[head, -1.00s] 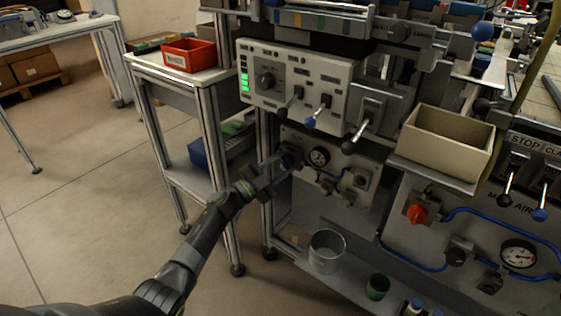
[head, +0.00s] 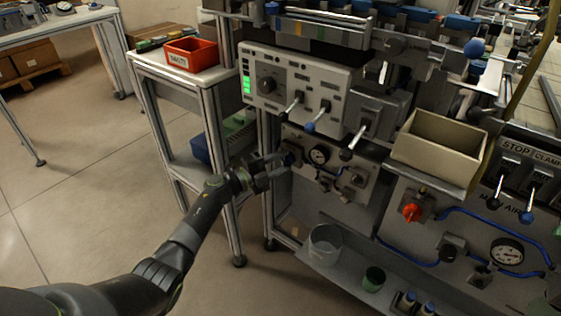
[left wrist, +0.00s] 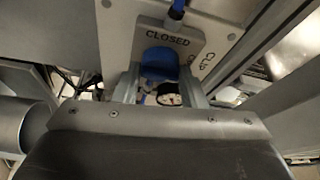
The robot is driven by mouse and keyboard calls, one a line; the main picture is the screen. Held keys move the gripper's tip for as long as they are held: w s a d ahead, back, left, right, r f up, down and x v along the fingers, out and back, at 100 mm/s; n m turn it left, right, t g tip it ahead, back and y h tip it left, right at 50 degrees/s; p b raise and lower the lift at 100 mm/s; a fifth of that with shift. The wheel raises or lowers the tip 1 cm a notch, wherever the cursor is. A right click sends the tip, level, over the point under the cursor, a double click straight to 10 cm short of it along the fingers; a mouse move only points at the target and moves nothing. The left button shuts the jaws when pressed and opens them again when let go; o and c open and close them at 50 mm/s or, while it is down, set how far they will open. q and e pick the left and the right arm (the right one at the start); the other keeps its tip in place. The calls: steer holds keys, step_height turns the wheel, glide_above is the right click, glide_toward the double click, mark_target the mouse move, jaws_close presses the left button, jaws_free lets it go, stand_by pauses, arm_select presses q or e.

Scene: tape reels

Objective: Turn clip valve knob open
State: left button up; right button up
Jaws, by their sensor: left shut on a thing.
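The clip valve knob is blue in the left wrist view (left wrist: 160,64), on a pale plate marked CLOSED and CLIP. The CLOSED lettering (left wrist: 168,40) is just above the knob there. My left gripper (head: 284,163) reaches the left end of the lower valve panel (head: 346,190) in the head view. In the wrist view its two fingers (left wrist: 160,86) stand on either side of the knob, shut on it. In the head view the knob is mostly hidden by the fingers, and its exact angle is hard to tell. My right gripper is not in view.
A pressure gauge (head: 319,155) sits right of the knob. Levers (head: 354,142) hang above the panel. A beige bin (head: 437,147) and a red knob (head: 411,212) are farther right. A metal cup (head: 325,244) stands below. A frame post (head: 222,170) is close to my left wrist.

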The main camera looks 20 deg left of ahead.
arm_select(q)
steer(key=shift+f, duration=0.1)
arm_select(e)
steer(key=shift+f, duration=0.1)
arm_select(q)
steer(key=o, duration=1)
steer(key=shift+s+a, duration=0.2)
steer(key=p+v, duration=0.1)
steer(key=v, duration=1.5)
steer(key=shift+s+a, duration=0.25)
steer(key=shift+s, duration=0.05)
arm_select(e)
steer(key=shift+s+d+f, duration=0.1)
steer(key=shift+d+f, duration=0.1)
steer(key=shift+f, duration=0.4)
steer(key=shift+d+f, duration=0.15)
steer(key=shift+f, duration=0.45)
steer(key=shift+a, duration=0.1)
